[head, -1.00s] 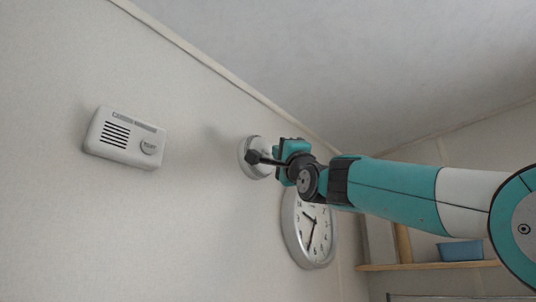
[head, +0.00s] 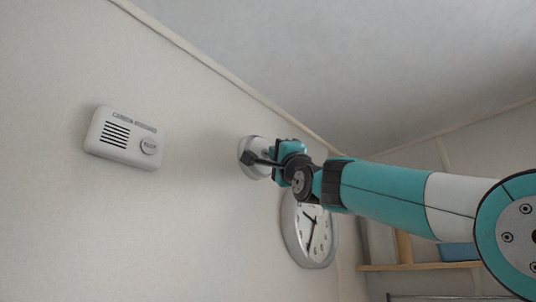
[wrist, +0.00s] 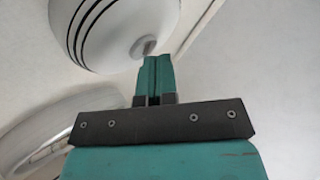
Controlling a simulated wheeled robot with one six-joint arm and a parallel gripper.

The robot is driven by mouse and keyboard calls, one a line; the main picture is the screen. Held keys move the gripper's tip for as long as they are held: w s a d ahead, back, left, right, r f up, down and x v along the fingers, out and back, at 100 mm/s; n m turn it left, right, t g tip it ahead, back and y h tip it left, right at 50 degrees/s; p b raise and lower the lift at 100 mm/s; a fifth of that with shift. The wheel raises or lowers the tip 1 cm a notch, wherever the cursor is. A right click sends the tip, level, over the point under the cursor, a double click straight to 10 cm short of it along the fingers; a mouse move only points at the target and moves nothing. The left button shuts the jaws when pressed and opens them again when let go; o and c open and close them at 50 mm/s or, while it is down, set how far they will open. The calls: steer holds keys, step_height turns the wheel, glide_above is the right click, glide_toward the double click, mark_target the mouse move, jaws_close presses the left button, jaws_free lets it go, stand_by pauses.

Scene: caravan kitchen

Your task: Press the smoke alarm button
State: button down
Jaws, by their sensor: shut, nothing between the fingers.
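The smoke alarm (head: 243,155) is a round white disc on the wall, mostly hidden behind my gripper in the head view. In the wrist view the smoke alarm (wrist: 110,30) fills the top left, with dark curved slots. A small grey button (wrist: 143,45) shows on its face. My gripper (wrist: 153,62) is shut and empty, its fingertips right by the button. Whether they touch it I cannot tell. In the head view my gripper (head: 276,150) reaches in front of the alarm from the right.
A white rectangular carbon alarm (head: 123,137) with a grille and its own round button hangs further left. A round clock (head: 310,232) hangs just below right of my gripper. A shelf (head: 420,266) with a blue box (head: 457,252) is at lower right.

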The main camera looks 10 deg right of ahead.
stand_by(0.3)
steer(key=shift+s+d+b, duration=0.3)
steer(key=shift+s+b, duration=0.15)
steer(key=shift+b, duration=0.1)
steer(key=s+d+b, duration=0.3)
steer(key=s+b, duration=0.1)
steer(key=s, duration=0.1)
steer(key=shift+d, duration=0.3)
steer(key=shift+w, duration=0.1)
stand_by(0.7)
